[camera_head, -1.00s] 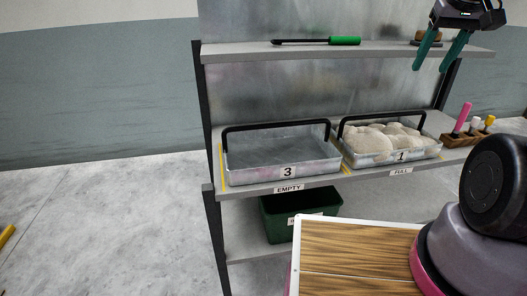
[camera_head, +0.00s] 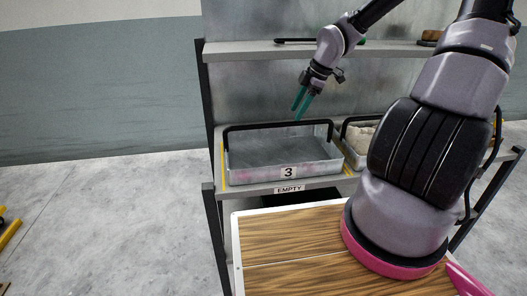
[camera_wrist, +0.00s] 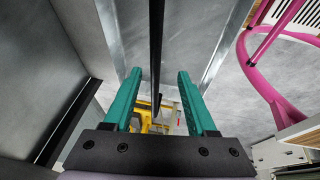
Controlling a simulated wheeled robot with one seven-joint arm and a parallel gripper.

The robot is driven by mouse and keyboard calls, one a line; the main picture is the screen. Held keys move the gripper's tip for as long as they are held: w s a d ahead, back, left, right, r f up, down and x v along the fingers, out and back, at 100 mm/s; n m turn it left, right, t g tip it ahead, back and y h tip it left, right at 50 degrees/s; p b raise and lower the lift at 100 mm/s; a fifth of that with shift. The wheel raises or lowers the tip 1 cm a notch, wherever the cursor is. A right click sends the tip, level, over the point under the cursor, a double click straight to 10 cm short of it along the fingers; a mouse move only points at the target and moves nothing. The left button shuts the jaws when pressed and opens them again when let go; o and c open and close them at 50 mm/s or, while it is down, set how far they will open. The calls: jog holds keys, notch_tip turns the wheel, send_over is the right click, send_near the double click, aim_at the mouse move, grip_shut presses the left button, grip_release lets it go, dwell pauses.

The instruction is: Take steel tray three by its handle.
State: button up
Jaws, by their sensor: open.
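Steel tray three (camera_head: 262,173) stands on the middle shelf, marked 3, behind an EMPTY label. It looks empty. Its black handle (camera_head: 260,126) stands upright, spanning the tray's length. My gripper (camera_head: 298,112) is open, with teal fingers pointing down just above the right part of the handle. In the wrist view, the handle (camera_wrist: 157,45) runs lengthwise between the two fingers of my gripper (camera_wrist: 159,74), and neither finger seems to touch it. I cannot tell whether the bar is between the fingertips or just below them. The tray's steel side (camera_wrist: 108,30) shows beyond.
Another tray (camera_head: 357,157) with pale lumpy contents stands close to the right, mostly hidden by my arm. The upper shelf (camera_head: 265,50) is behind and above my gripper, with a dark tool on it. The floor (camera_head: 100,220) to the left is mostly clear.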

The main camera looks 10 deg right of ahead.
jog(key=a+x, duration=0.1)
jog(key=x, duration=1)
jog(key=shift+w+r+n, duration=0.2)
jog(key=shift+w+n, duration=0.1)
jog(key=shift+w, duration=0.05)
jog(key=shift+a, duration=0.15)
grip_shut()
jog(key=shift+r, duration=0.1)
dwell(0.9)
